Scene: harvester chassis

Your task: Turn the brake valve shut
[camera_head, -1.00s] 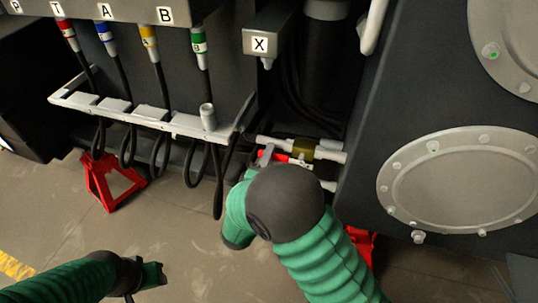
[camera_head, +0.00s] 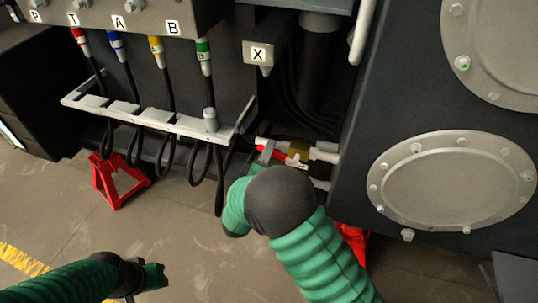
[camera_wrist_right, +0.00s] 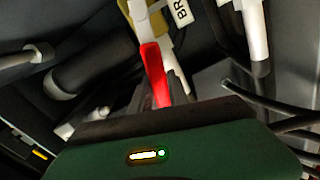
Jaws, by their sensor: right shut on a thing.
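The brake valve has a brass-coloured body (camera_head: 299,149) set in a pale pipe fitting, low between the hose panel and the right-hand housing. Its red lever (camera_head: 282,154) points left from the body, and a white tag hangs beside it. My right gripper (camera_head: 265,153) is at the lever's left end and shut on it; my own wrist partly hides the grip. In the right wrist view the red lever (camera_wrist_right: 155,72) runs down to the gripper's dark edge, with the brass body (camera_wrist_right: 127,14) above. My left gripper (camera_head: 157,276) is at lower left, away from the valve; its jaw state is unclear.
A white hose bracket (camera_head: 160,122) with several hanging hoses is left of the valve. A box marked X (camera_head: 258,56) is above. A bolted housing (camera_head: 452,185) closes the right side. A red stand (camera_head: 118,181) is on the floor, which is open at lower left.

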